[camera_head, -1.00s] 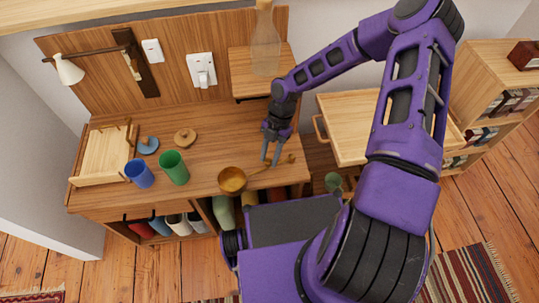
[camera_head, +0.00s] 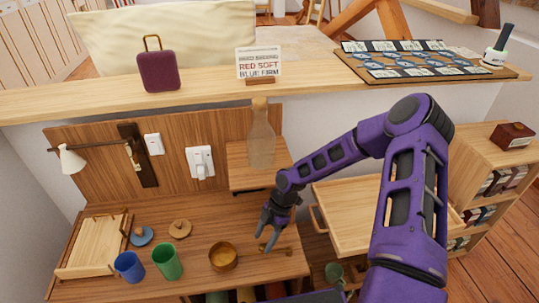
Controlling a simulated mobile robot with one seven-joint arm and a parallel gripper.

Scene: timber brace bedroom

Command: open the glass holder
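No thing in view is plainly marked as the glass holder, and I cannot tell which one it is. A clear glass bottle (camera_head: 261,138) with a tan top stands on a small wooden wall shelf (camera_head: 240,178). A closed maroon case (camera_head: 158,71) with a gold loop handle stands on the ledge. A closed red-brown box (camera_head: 512,136) sits on the right-hand shelf unit. My gripper (camera_head: 266,243) points down over the right part of the wooden desk, below the wall shelf. Its fingers look apart with nothing between them, beside the handle of a brass pan (camera_head: 223,257).
A blue cup (camera_head: 129,267), a green cup (camera_head: 167,262), a round wooden lid (camera_head: 180,229) and a wooden tray (camera_head: 92,247) occupy the desk's left. A wooden surface with a handle (camera_head: 345,215) lies right of my gripper. A small sign (camera_head: 259,63) stands on the ledge.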

